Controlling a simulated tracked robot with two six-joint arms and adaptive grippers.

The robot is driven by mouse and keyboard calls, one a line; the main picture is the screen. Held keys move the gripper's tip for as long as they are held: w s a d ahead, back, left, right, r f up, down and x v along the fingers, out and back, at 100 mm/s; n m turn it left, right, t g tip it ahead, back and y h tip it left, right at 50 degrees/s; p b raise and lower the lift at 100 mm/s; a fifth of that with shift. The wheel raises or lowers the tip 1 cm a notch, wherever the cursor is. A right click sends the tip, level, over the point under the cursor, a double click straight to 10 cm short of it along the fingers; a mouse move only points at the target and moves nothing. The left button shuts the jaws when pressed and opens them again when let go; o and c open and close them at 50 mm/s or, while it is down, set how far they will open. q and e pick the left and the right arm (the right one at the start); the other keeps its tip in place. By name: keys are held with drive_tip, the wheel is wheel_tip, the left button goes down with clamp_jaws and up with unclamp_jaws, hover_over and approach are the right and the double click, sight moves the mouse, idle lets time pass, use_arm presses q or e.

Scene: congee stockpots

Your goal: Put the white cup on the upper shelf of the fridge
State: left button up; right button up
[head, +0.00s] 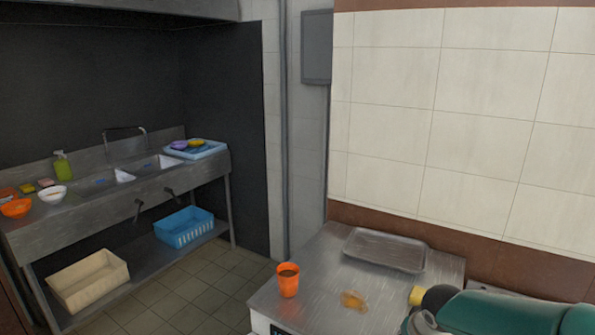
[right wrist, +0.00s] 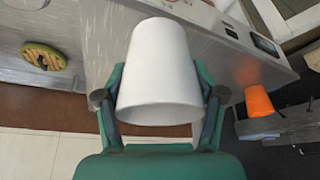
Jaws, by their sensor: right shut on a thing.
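The white cup (right wrist: 157,75) is in the right wrist view, between the two fingers of my right gripper (right wrist: 159,100). The gripper is shut on it, with a finger against each side. The cup's wide rim faces the palm side and its narrower end points away. In the head view my teal right arm shows at the lower right, and the cup cannot be seen there. My left gripper is in neither view. I cannot make out the fridge's upper shelf in either view.
A steel counter (head: 325,285) carries an orange cup (head: 288,282), a shallow metal tray (head: 385,250) and a yellowish-brown spill or scrap (head: 353,301). At the left, a sink unit (head: 120,190) holds bowls and a blue tray (head: 196,150). Tiled floor (head: 215,280) lies clear between them.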

drive_tip(key=s+a+f+b, duration=0.2)
drive_tip(key=s+f+b, duration=0.1)
drive_tip(key=f, duration=0.6)
drive_tip(key=s+a+f+n+b, duration=0.1)
drive_tip(key=s+a+f+b, duration=0.1)
drive_tip(key=f, duration=0.7)
drive_tip(key=shift+s+a+f+b, duration=0.15)
drive_tip(key=shift+s+f+b, duration=0.35)
drive_tip(key=shift+b, duration=0.9)
